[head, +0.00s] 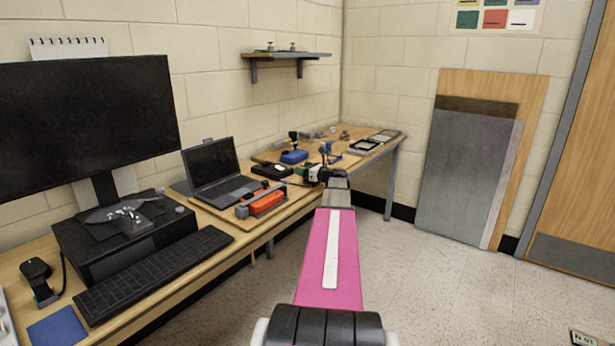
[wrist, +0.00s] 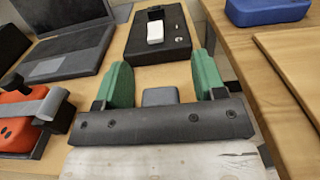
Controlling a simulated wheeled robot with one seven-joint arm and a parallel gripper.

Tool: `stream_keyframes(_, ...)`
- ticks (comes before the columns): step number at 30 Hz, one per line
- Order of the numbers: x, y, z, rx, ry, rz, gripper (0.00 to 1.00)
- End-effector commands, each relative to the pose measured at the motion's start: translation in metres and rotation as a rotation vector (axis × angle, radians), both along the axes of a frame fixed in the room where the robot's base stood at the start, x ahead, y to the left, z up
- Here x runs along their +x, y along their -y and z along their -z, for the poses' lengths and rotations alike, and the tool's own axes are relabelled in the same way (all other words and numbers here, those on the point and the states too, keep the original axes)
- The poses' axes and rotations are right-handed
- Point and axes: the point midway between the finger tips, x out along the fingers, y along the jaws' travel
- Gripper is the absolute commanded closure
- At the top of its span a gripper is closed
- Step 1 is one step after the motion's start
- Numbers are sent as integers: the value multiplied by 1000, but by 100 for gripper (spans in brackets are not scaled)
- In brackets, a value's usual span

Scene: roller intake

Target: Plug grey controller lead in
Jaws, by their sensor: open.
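My gripper (wrist: 162,62) is open, with two green fingers spread and nothing seen held between them. In the head view my gripper (head: 306,172) is over the workbench. Just ahead of the fingers in the wrist view is a black box (wrist: 174,44) with a small white piece (wrist: 155,32) on its top and a dark block (wrist: 155,13) behind it. The black box also shows in the head view (head: 268,172). I cannot clearly pick out the grey controller lead or tell whether any plug is seated.
An orange case (wrist: 18,130) with a grey strap lies left of my gripper. An open laptop (head: 228,190) stands behind it. A blue case (wrist: 268,10) is at the far right. A monitor (head: 85,110) and keyboard (head: 155,275) are on the near left.

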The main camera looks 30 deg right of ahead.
Motion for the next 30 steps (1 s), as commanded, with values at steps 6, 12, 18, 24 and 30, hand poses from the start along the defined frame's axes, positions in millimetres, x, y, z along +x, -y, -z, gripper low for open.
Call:
stream_keyframes(6,-1,0,0,0,0,0,65)
stream_keyframes(12,-1,0,0,0,0,0,90)
stream_keyframes(18,-1,0,-1,0,0,0,90)
stream_keyframes(24,-1,0,-10,-1,0,0,90)
stream_keyframes(30,-1,0,-38,-1,3,0,90)
